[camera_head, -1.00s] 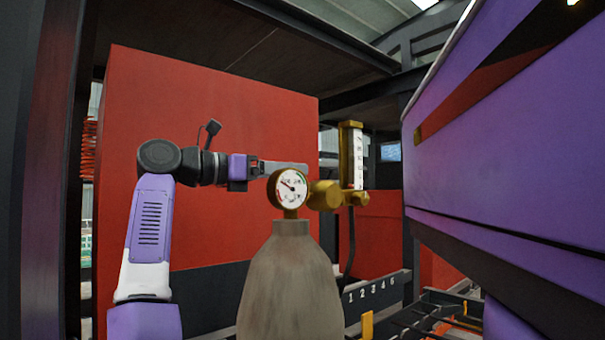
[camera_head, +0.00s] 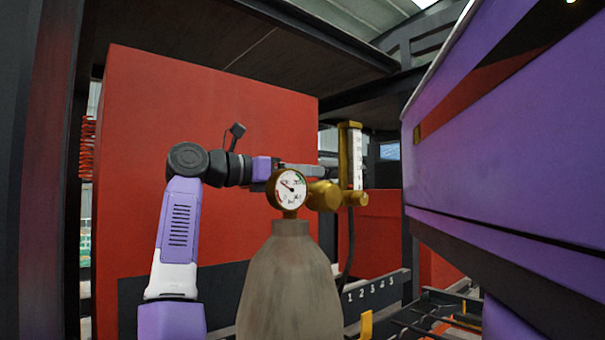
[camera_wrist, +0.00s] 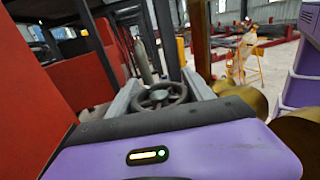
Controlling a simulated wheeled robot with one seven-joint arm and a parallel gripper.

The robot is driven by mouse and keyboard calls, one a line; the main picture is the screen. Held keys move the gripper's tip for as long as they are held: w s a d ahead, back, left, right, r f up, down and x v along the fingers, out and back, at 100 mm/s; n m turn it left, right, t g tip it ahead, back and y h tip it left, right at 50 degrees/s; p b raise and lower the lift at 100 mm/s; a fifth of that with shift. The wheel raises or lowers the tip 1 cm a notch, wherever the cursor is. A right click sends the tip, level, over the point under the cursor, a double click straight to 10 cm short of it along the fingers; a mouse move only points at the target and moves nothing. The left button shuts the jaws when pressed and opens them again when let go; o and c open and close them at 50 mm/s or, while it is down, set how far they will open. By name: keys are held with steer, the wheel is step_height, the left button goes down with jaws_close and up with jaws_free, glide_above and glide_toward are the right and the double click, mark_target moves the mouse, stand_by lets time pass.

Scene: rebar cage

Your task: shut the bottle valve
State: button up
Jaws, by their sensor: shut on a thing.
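The grey bottle (camera_head: 290,285) stands upright at the bottom middle of the head view. A round white gauge (camera_head: 290,189) and a brass regulator (camera_head: 325,196) sit on top of it. The valve is a dark handwheel (camera_wrist: 160,95) in the wrist view. My gripper (camera_wrist: 162,88) has one grey finger on each side of the handwheel and is shut on it. In the head view my gripper reaches in from the left behind the gauge, which hides the fingertips and the handwheel.
A brass flow meter (camera_head: 351,155) with a clear scale rises right of the gauge, close to my gripper. A black hose (camera_head: 346,250) hangs below it. A large red panel (camera_head: 200,110) stands behind my arm. A numbered rail (camera_head: 372,290) runs at lower right.

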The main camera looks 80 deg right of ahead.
steer(key=shift+r+m+g+y+p, duration=0.3)
steer(key=shift+m+g+y+p, duration=0.4)
steer(key=shift+p, duration=0.8)
steer(key=y+p, duration=0.1)
steer(key=m+g+y+p, duration=0.1)
steer(key=y+p, duration=0.1)
steer(key=shift+s+a+m, duration=0.2)
steer(key=shift+a+m, duration=0.1)
steer(key=shift+a+f+m+g+y+p, duration=0.15)
steer(key=shift+m+g+y+p, duration=0.25)
steer(key=shift+m+y+p, duration=0.4)
steer(key=shift+a+f+y+p, duration=0.1)
steer(key=shift+f+y+p, duration=0.05)
steer(key=shift+y+p, duration=0.25)
steer(key=o, duration=1.4)
steer(key=shift+c, duration=0.2)
steer(key=v, duration=0.7)
steer(key=shift+w+b, duration=0.3)
steer(key=shift+b, duration=0.1)
steer(key=shift+a, duration=0.15)
